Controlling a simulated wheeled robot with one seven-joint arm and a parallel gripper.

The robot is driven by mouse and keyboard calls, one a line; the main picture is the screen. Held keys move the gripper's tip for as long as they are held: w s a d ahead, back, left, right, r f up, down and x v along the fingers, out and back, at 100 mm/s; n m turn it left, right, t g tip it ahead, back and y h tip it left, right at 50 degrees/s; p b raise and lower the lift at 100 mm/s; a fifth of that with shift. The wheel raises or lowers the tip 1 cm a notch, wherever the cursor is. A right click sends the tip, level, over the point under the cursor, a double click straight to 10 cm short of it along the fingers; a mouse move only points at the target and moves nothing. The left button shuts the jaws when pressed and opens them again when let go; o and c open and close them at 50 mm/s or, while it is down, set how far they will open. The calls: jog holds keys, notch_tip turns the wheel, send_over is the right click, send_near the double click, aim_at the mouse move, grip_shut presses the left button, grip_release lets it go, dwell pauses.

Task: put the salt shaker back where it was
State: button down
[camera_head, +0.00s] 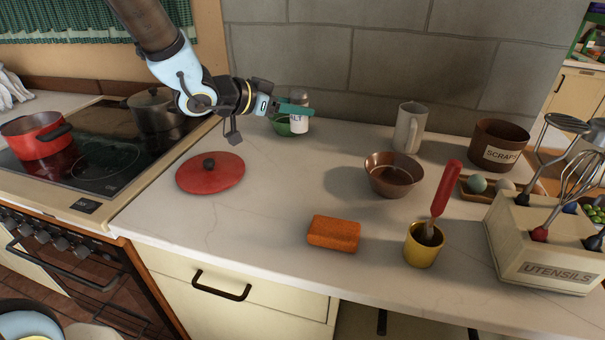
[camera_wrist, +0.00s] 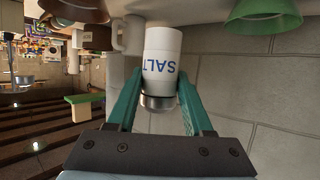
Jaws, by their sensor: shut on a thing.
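The salt shaker (camera_head: 299,124) is white with a metal cap and the label SALT. It shows large in the wrist view (camera_wrist: 161,62), upside down in that picture. My gripper (camera_head: 294,108) is shut on it near the cap, with one green finger on each side (camera_wrist: 158,100). In the head view the shaker is upright at the back of the counter, by the wall, partly covered by a finger. I cannot tell whether its base touches the counter. A green bowl (camera_head: 281,127) sits just left of it, partly hidden, and also shows in the wrist view (camera_wrist: 262,14).
Right along the counter (camera_head: 262,222) are a grey mug (camera_head: 409,127), a brown bowl (camera_head: 392,176) and a SCRAPS pot (camera_head: 499,145). A red lid (camera_head: 210,173), an orange sponge (camera_head: 333,233), a yellow cup (camera_head: 423,246) and a UTENSILS holder (camera_head: 545,245) stand nearer. Clear counter lies between lid and brown bowl.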

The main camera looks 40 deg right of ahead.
jog(key=shift+w+d+f+b, duration=0.15)
jog(key=shift+f+b, duration=0.15)
jog(key=shift+f, duration=0.2)
jog(key=shift+w+d+f+b, duration=0.15)
jog(key=shift+f+b, duration=0.15)
jog(key=shift+f, duration=0.15)
notch_tip(320, 180, down, 10)
jog(key=shift+r+p, duration=0.1)
jog(key=shift+p, duration=0.8)
jog(key=shift+f, duration=0.2)
jog(key=shift+c, duration=1.5)
grip_release()
jog(key=shift+r, duration=0.25)
jog(key=s+b+v, duration=0.1)
jog(key=b+v, duration=0.1)
jog(key=v, duration=0.9)
jog(key=shift+w+a+b, duration=0.3)
jog(key=shift+w+a, duration=0.15)
jog(key=shift+w, duration=0.1)
